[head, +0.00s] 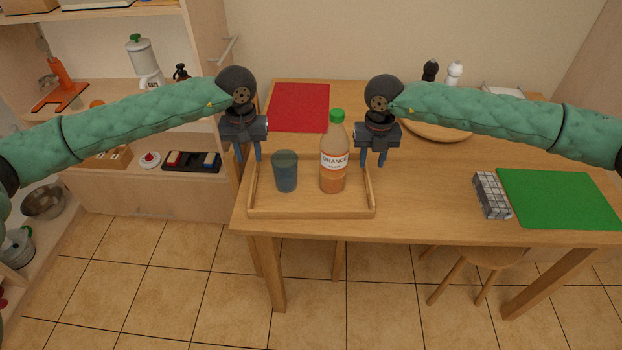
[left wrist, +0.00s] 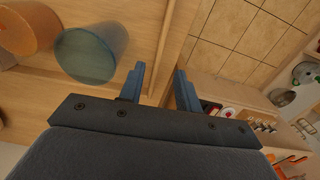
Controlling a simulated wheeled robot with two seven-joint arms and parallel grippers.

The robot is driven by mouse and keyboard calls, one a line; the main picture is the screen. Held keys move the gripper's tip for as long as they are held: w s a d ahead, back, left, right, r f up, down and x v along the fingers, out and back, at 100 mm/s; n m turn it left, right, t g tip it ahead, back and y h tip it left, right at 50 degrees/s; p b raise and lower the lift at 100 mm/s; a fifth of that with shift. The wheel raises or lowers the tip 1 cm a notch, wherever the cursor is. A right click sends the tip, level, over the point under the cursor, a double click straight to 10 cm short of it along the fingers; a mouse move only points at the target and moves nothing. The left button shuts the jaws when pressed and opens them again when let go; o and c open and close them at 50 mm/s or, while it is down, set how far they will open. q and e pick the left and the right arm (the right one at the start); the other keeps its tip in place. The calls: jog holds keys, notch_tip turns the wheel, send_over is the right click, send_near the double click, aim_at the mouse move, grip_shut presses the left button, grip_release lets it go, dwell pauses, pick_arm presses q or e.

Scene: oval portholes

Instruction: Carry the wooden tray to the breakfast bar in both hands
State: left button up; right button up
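The wooden tray (head: 310,212) lies flat on the wooden table near its left front corner. A blue-grey cup (head: 285,172) and an orange juice bottle (head: 333,172) with a green cap stand upright in it. My left gripper (head: 248,158) points down at the tray's left end, fingers apart. In the left wrist view my left gripper (left wrist: 160,82) shows a gap between its fingers, with a wooden edge running between them and the cup (left wrist: 90,52) beside. My right gripper (head: 372,163) points down at the tray's right end, fingers apart. I cannot tell whether either touches the tray.
A red mat (head: 298,107) lies behind the tray. A green mat (head: 558,198) and a grey checked box (head: 491,195) lie to the right. A round wooden board (head: 436,130) is farther back. A stool (head: 480,258) stands under the table. Shelves (head: 150,190) are at left.

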aim_at(253, 176)
pick_arm(q)
jog(key=shift+w+f, duration=0.15)
jog(key=shift+w, duration=0.15)
pick_arm(e)
jog(key=shift+w+f, duration=0.1)
jog(key=shift+w, duration=0.2)
pick_arm(q)
jog(key=shift+s+r, duration=0.15)
jog(key=shift+r, duration=0.15)
pick_arm(e)
jog(key=shift+s+r, duration=0.15)
jog(key=shift+r, duration=0.1)
pick_arm(q)
jog(key=shift+f, duration=0.15)
pick_arm(e)
jog(key=shift+f, duration=0.15)
